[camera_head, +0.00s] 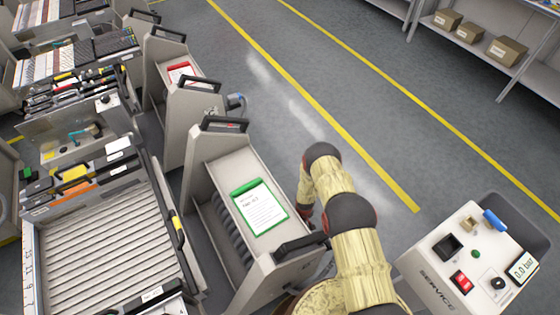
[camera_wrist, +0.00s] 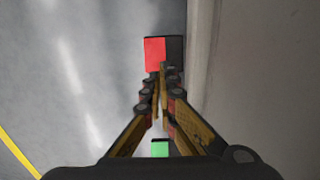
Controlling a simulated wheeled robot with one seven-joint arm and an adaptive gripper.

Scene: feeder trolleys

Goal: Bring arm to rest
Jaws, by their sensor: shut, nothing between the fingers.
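My gripper (camera_wrist: 160,70) shows in the wrist view pointing away from the camera, its two fingers closed together at the tips with nothing held. A red block with a dark side (camera_wrist: 154,53) shows just beyond the fingertips; I cannot tell what it belongs to. A small green patch (camera_wrist: 160,148) shows between the finger bases. In the head view my arm (camera_head: 345,215) is bent beside the nearest feeder trolley (camera_head: 203,190), to its right. The gripper end is mostly hidden behind the arm there.
The trolley carries a green-framed sheet (camera_head: 260,208) and a black handle (camera_head: 300,243) close to my arm. A service console (camera_head: 455,255) stands at the right. Feeder machines fill the left. Open floor (camera_head: 300,100) with yellow lines lies ahead; shelves with boxes (camera_head: 505,50) stand far right.

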